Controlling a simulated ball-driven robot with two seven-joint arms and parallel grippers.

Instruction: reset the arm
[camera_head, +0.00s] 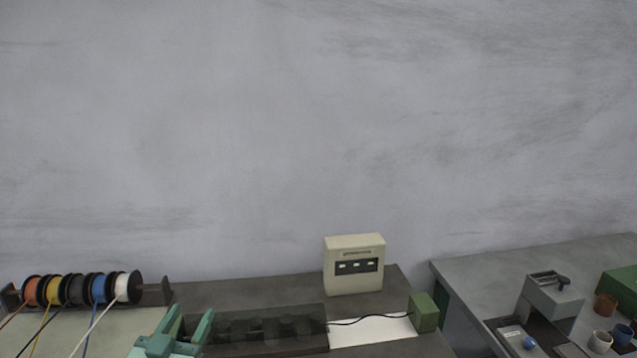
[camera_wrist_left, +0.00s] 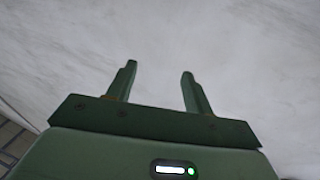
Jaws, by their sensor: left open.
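My left gripper (camera_head: 186,324) is at the bottom of the head view, a green pair of fingers pointing up in front of the workbench. Its two fingers stand apart with nothing between them. In the left wrist view my left gripper (camera_wrist_left: 159,82) shows the same open, empty fingers against a plain grey wall. My right gripper is not in either view.
A rack of coloured wire spools (camera_head: 83,289) stands at the left. A cream box (camera_head: 354,265) with a dark panel and a green block (camera_head: 423,312) stand on the dark bench. A grey side table (camera_head: 470,290) with a grey device (camera_head: 553,295) and several small cups is at the right.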

